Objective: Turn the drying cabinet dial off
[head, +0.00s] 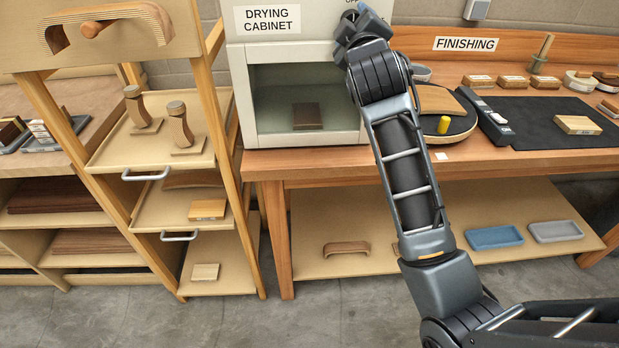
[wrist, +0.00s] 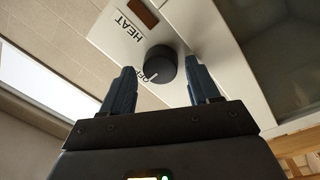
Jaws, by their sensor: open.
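The white drying cabinet (head: 309,103) stands on the wooden bench, with a dark block behind its glass front. Its dial (wrist: 161,64) is a round black knob on the white panel in the wrist view, beside small lettering partly covered by the knob. A white mark shows at the knob's lower left edge; its exact setting is hard to read. My gripper (wrist: 160,70) is open, with one finger on each side of the dial; whether they touch it I cannot tell. In the head view my gripper (head: 359,17) is at the panel and hides the dial.
A HEAT label (wrist: 131,27) and a brown rectangle (wrist: 144,12) are on the panel. A round turntable (head: 450,130) and a dark mat (head: 556,124) lie to the cabinet's right. A wooden shelf rack (head: 214,105) stands close on its left.

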